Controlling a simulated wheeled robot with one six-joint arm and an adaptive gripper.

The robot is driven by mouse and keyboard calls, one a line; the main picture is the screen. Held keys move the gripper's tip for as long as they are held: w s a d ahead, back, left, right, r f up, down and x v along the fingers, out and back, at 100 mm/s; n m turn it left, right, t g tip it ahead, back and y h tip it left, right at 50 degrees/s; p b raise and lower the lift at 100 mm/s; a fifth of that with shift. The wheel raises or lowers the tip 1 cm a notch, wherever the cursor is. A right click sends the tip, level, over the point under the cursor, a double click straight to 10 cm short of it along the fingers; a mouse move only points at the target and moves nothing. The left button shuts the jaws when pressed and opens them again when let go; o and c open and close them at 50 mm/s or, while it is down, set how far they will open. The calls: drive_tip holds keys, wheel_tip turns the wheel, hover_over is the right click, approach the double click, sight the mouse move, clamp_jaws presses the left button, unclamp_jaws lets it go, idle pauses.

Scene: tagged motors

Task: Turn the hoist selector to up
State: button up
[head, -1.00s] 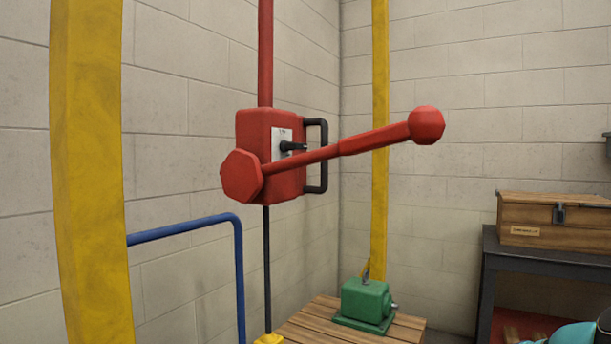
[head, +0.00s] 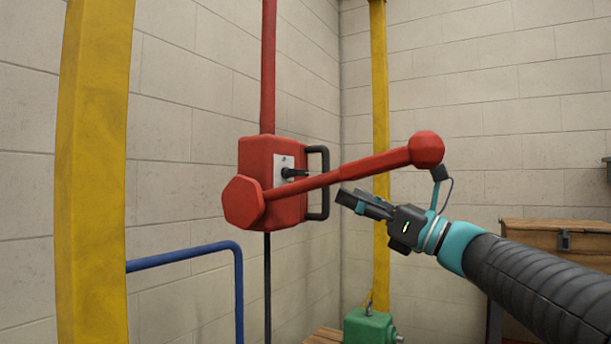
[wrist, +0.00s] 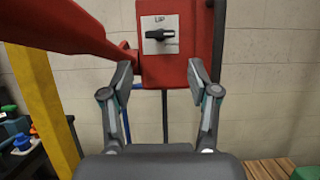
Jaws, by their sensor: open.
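The hoist selector is a small black knob (head: 294,173) on a pale plate (head: 283,168) set in the front of a red hoist box (head: 262,158). In the wrist view the selector (wrist: 160,35) lies about level, under the word UP on the plate (wrist: 160,18). A long red lever (head: 375,163) with a ball end crosses in front of the box. My gripper (head: 352,200) is right of the box and below the lever, apart from the selector. In the wrist view its two fingers (wrist: 160,80) are spread and empty, below the selector.
The red lever (wrist: 65,28) fills the upper left of the wrist view. A black handle (head: 322,182) stands on the box's right side. Yellow posts (head: 92,170), a blue rail (head: 185,257), and a green motor (head: 368,328) are around. A wooden chest (head: 585,240) is at right.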

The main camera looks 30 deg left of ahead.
sight(304, 174)
drive_tip(key=p+x, duration=0.1)
drive_tip(key=x, duration=1)
drive_tip(key=shift+a+p, duration=0.3)
drive_tip(key=shift+a, duration=0.05)
drive_tip(key=c, duration=0.9)
drive_tip(key=shift+n+g, duration=0.4)
drive_tip(key=shift+n, duration=0.1)
drive_tip(key=n+g, duration=0.1)
drive_tip(key=n, duration=0.2)
drive_tip(key=n+g+p, duration=0.1)
drive_tip(key=n+g, duration=0.1)
drive_tip(key=n, duration=0.1)
drive_tip(key=shift+w+r+n+h, duration=0.1)
drive_tip(key=shift+n+h, duration=0.3)
drive_tip(key=shift+n+g+h+p, duration=0.4)
drive_tip(key=shift+n+g+p, duration=0.35)
drive_tip(key=shift+n, duration=0.9)
drive_tip(key=shift+n+g+h+p, duration=0.4)
drive_tip(key=shift+n+g+p, duration=0.3)
drive_tip(key=shift+n, duration=0.95)
